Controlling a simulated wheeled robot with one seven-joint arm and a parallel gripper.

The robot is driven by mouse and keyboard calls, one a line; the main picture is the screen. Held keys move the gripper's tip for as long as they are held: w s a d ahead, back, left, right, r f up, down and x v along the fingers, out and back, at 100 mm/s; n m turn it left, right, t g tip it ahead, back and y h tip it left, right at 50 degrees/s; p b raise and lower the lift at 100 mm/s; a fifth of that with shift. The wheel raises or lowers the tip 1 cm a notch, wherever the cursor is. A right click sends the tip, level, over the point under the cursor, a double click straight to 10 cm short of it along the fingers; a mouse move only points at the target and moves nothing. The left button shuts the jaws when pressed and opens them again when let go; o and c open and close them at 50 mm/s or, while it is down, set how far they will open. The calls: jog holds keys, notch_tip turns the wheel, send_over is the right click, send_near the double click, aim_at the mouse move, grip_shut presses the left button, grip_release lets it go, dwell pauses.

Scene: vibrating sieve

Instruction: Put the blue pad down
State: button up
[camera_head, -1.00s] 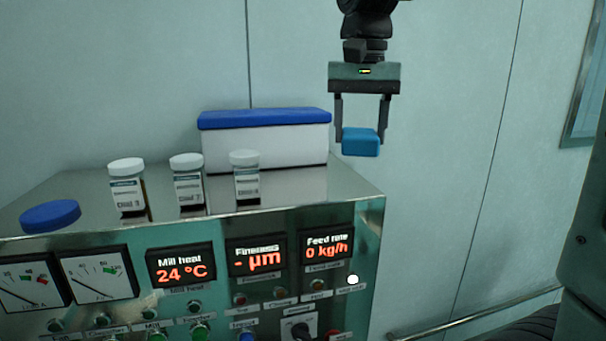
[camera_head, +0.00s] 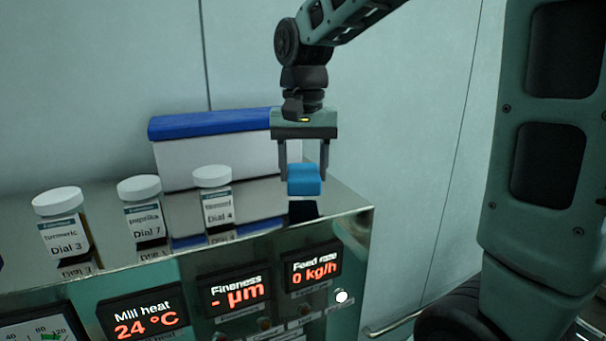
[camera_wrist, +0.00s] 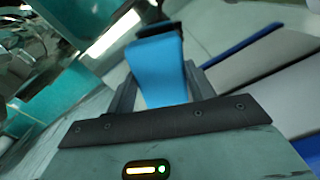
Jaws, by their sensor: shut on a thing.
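The blue pad (camera_head: 304,180) is a small bright blue block. My gripper (camera_head: 304,172) is shut on it, with one finger on each side, and points down. The pad hangs above the right end of the steel cabinet top (camera_head: 345,207), with a dark reflection or shadow on the steel below it. It seems a little above the surface. In the wrist view the blue pad (camera_wrist: 160,70) sits between the fingers, and a dark piece shows at its far end.
A white box with a blue lid (camera_head: 215,153) stands behind, left of my gripper. Labelled jars with white caps stand in a row: turmeric (camera_head: 62,225), paprika (camera_head: 143,205) and a Dial 4 jar (camera_head: 214,200). Displays (camera_head: 312,268) line the cabinet front. Steel around the pad is clear.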

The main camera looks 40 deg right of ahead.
aim_at(304, 171)
jog(key=shift+f, duration=1.1)
jog(key=shift+f, duration=0.1)
jog(key=o, duration=0.9)
jog(key=shift+o, duration=0.2)
notch_tip(304, 171, up, 12)
jog(key=b, duration=0.1)
